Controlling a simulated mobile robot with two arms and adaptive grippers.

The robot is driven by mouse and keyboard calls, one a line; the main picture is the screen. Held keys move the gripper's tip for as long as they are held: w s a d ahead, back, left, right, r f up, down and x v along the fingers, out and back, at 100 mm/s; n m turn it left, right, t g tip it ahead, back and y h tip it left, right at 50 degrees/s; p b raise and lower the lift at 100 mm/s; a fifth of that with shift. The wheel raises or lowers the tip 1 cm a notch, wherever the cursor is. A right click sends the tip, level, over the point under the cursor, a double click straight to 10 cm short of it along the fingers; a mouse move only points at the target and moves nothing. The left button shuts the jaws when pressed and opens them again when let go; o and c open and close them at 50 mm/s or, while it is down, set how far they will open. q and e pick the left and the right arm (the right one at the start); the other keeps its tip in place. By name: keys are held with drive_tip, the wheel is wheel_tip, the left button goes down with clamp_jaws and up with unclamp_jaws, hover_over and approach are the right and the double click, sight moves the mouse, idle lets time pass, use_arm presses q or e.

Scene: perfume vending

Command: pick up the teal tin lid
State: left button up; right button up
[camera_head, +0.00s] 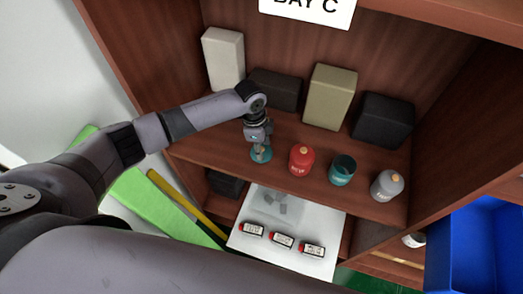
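The teal tin lid (266,158) appears as a small flat teal disc on the wooden shelf, left of the red canister. My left gripper (260,148) points down right over it and hides part of it. I cannot tell whether the fingers touch the lid or how far apart they are. An open teal tin (342,171) stands upright on the same shelf, further right. My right gripper is not in view.
A red canister (301,160) stands close to the right of my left gripper, and a grey canister (387,186) stands further right. Several boxes, including a tan one (330,98), line the back. Below is a white tray (315,267) with small labelled items; a blue bin (485,250) is at right.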

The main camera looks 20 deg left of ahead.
use_arm(q)
clamp_jaws()
idle(0.4)
